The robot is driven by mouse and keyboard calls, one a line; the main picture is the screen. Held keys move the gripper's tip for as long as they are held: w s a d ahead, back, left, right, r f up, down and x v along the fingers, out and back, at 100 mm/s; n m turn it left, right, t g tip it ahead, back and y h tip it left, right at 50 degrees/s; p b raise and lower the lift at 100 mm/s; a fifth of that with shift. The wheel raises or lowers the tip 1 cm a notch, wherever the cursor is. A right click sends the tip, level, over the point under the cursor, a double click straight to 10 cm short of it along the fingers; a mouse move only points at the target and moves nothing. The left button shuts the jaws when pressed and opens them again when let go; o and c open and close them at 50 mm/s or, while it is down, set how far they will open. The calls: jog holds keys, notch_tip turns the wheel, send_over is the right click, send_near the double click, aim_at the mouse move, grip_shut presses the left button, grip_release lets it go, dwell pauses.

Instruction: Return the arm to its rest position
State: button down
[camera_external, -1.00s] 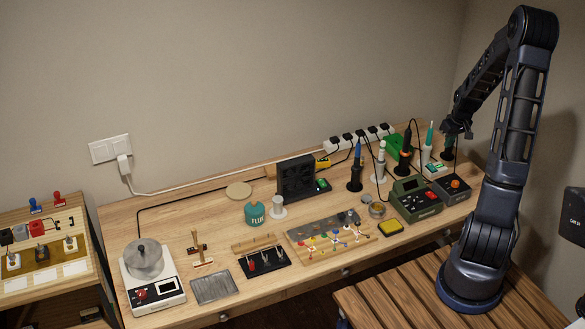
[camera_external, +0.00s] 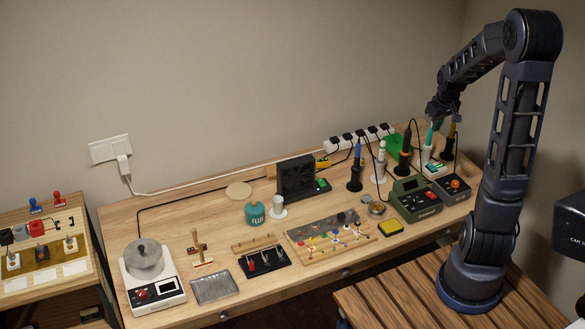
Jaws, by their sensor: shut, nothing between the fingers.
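My arm stands on the slatted wooden surface at the right, bent over at the top. My gripper (camera_external: 436,120) hangs at the end of the forearm, above the right end of the workbench (camera_external: 215,240). It appears close to the tops of the upright soldering tools at the back right, but I cannot tell whether it touches any. The gripper is shut and holds nothing. Its fingertips are small and dark in this view.
Upright irons in stands, such as a blue-handled one (camera_external: 357,165) and an orange-tipped one (camera_external: 405,155), crowd the area below the gripper. Space above the bench's left half is free.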

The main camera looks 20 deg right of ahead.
jog(key=s+a+r, duration=0.9)
jog(key=a+r, duration=0.2)
jog(key=a, duration=0.1)
jog(key=s+a+r+t, duration=0.1)
jog(key=s+a+r, duration=0.1)
jog(key=s, duration=0.5)
jog(key=s+a+r+t, duration=0.1)
jog(key=s+a+r, duration=0.1)
jog(key=s+a, duration=0.2)
jog(key=s, duration=0.3)
jog(key=shift+a+y, duration=0.3)
jog(key=shift+y, duration=0.1)
jog(key=c, duration=2.1)
grip_release()
jog(key=shift+r, duration=0.1)
